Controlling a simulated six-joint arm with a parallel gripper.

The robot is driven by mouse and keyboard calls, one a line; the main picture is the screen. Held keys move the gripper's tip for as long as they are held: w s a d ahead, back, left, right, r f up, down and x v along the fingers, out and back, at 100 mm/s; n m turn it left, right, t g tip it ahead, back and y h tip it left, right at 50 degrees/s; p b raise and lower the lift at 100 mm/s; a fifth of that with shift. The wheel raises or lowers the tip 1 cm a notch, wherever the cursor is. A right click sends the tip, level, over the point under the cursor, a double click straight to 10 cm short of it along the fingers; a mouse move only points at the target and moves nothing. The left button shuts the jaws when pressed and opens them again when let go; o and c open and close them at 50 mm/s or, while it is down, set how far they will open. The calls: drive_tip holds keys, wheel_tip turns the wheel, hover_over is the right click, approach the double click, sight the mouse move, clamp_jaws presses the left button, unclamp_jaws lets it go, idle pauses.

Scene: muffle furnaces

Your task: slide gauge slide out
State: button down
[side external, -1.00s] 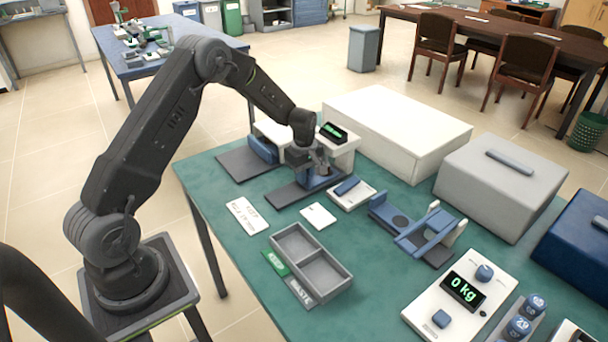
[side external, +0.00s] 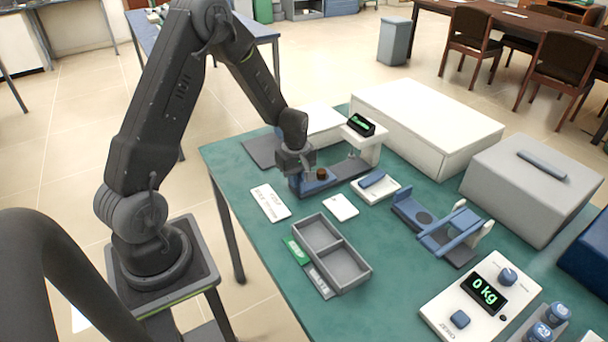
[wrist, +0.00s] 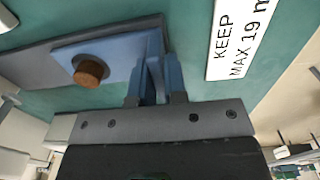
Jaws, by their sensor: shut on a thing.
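The gauge stands at the back of the green table, with a white head (side external: 368,148) and a small green-lit display (side external: 361,124). A dark grey base (side external: 345,170) runs out from under it. The blue slide (side external: 320,186) sits on this base at its near-left end, clear of the head. A short brown cylinder (side external: 322,174) stands on the slide; it also shows in the wrist view (wrist: 90,71). My gripper (wrist: 156,88) is shut on the slide's upright blue tab, beside the cylinder.
A grey two-compartment tray (side external: 331,252) lies in front. A small white dish with a blue block (side external: 376,187) and a blue fixture (side external: 440,222) stand to the right.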

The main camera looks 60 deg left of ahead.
drive_tip(key=shift+s, duration=0.25)
drive_tip(key=c, duration=1.2)
unclamp_jaws()
drive_tip(key=shift+o, duration=0.2)
drive_tip(key=shift+w+r, duration=0.1)
drive_tip(key=shift+r, duration=0.25)
wheel_tip(320, 180, up, 13)
